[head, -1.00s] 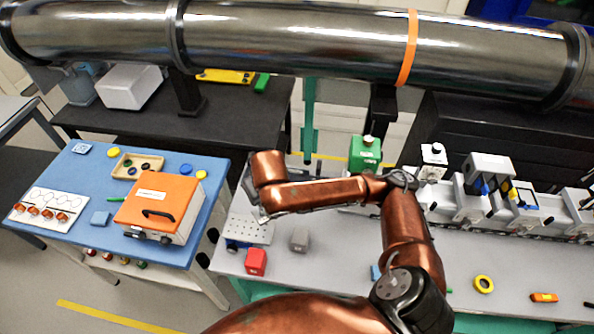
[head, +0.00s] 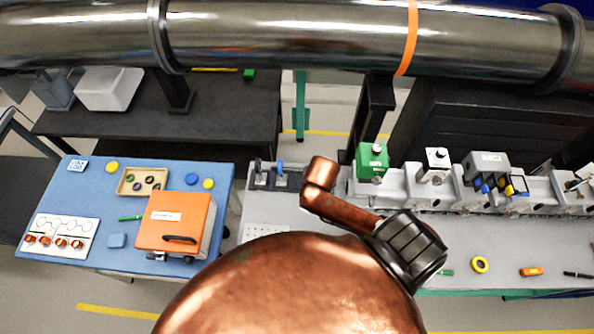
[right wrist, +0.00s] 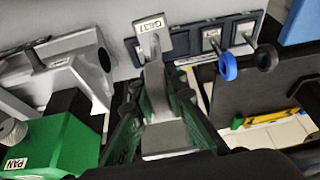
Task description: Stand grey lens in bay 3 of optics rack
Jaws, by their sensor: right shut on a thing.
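A blue lens (right wrist: 228,67) and a dark lens (right wrist: 264,57) stand in the rack further right. The bay numbers are too small to read. In the head view the rack (head: 268,180) is partly visible; my copper arm hides the right gripper and the held piece. My left gripper is not in view.
A green box marked PAN (right wrist: 50,145) stands close left of the gripper in the right wrist view. Grey beamline mounts (head: 400,185) continue right of it. A large metal pipe (head: 280,38) crosses above. An orange case (head: 172,220) sits on the blue table at left.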

